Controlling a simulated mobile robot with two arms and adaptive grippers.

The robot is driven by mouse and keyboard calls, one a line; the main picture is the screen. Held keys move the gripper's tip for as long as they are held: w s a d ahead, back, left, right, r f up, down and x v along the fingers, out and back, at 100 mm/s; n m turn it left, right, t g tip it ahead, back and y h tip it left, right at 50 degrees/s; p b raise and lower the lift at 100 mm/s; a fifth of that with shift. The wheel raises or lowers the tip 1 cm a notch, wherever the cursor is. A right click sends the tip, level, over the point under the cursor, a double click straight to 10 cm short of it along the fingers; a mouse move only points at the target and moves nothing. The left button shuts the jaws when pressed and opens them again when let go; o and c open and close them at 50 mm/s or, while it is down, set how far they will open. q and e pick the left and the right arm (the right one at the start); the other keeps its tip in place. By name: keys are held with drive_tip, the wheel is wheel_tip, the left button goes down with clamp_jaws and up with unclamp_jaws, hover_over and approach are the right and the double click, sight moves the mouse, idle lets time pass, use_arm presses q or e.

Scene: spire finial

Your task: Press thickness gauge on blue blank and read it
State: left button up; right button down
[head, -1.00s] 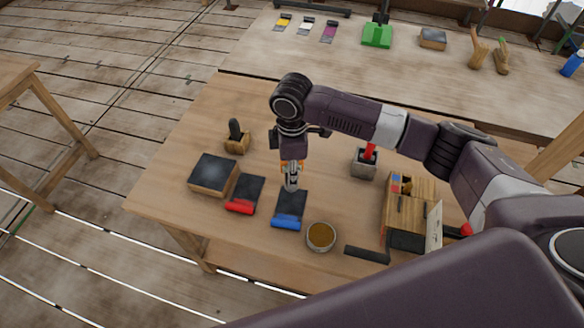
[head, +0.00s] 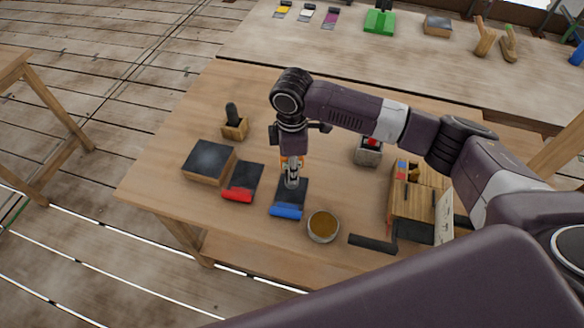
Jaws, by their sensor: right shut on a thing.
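The blue blank (head: 286,211) is a dark flat plate with a blue end strip, lying on the wooden table. My right gripper (head: 291,163) points down over its far part, with orange showing at the fingers. It is shut on a small grey metallic tool (head: 292,178), which looks like the thickness gauge. The tool's lower end is at or just above the dark plate; I cannot tell whether it touches. No reading is legible. My left gripper is not in view.
A red-ended blank (head: 240,194) lies just left, beside a dark-topped block (head: 209,162). A round bowl (head: 323,226) stands close at the right front. A grey block with red (head: 368,152) and a wooden rack (head: 418,200) are further right. A small wooden holder (head: 234,127) stands behind.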

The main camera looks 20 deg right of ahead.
drive_tip(key=shift+f, duration=0.1)
idle(0.3)
drive_tip(key=shift+f+b, duration=0.4)
drive_tip(key=shift+f, duration=1)
drive_tip(key=shift+s+f+p, duration=0.1)
drive_tip(key=shift+p, duration=0.4)
idle(1.7)
wheel_tip(320, 180, up, 5)
drive_tip(key=p, duration=0.5)
drive_tip(key=shift+r+p, duration=0.2)
drive_tip(key=shift+p, duration=0.2)
drive_tip(key=shift+f, duration=0.2)
idle(0.6)
drive_tip(key=shift+f+b, duration=1.05)
drive_tip(key=shift+f, duration=1.15)
